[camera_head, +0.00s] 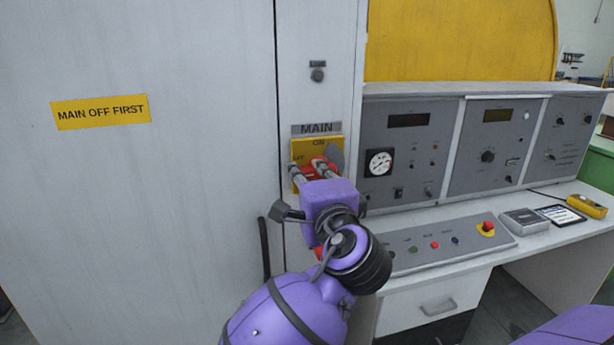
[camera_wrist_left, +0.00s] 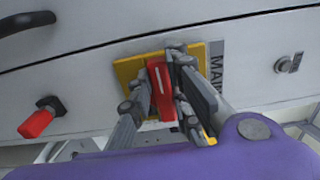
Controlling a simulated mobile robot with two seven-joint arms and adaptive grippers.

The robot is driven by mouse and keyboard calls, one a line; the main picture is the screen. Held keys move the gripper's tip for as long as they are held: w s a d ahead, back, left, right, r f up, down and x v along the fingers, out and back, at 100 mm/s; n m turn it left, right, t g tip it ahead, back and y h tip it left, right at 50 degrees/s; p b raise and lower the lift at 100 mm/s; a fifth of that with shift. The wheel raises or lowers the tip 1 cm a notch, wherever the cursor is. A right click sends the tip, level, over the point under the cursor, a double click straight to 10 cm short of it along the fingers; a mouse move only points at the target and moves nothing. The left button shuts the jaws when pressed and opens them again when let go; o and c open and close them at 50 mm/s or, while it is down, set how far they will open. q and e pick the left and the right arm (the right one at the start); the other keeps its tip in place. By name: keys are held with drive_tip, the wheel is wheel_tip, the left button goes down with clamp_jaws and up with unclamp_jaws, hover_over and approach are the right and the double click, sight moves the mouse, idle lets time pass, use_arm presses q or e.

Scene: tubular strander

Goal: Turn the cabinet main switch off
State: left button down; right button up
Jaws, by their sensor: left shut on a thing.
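The main switch is a red handle (camera_head: 320,163) on a yellow plate (camera_head: 312,150) on the grey cabinet, under a MAIN label (camera_head: 317,129). ON is printed at the plate's top and a partly covered word is at its left. My left gripper (camera_head: 309,169) is at the plate, its fingers on both sides of the handle. In the left wrist view the fingers (camera_wrist_left: 158,85) are shut on the red handle (camera_wrist_left: 160,92), whose white line runs across the direction to MAIN. The fingers partly hide the handle and plate. My right gripper is out of view.
A yellow sign (camera_head: 100,112) reads MAIN OFF FIRST. A small dark knob (camera_head: 317,75) sits above the switch. A red lever (camera_wrist_left: 38,122) and a black door handle (camera_head: 264,248) lie below. The control desk (camera_head: 440,235) stands close on the right.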

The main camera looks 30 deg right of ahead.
use_arm(q)
drive_tip(key=shift+f, duration=0.1)
drive_tip(key=c, duration=1.6)
unclamp_jaws()
drive_tip(key=shift+c, duration=0.2)
drive_tip(key=shift+s, duration=0.15)
drive_tip(key=v, duration=1.2)
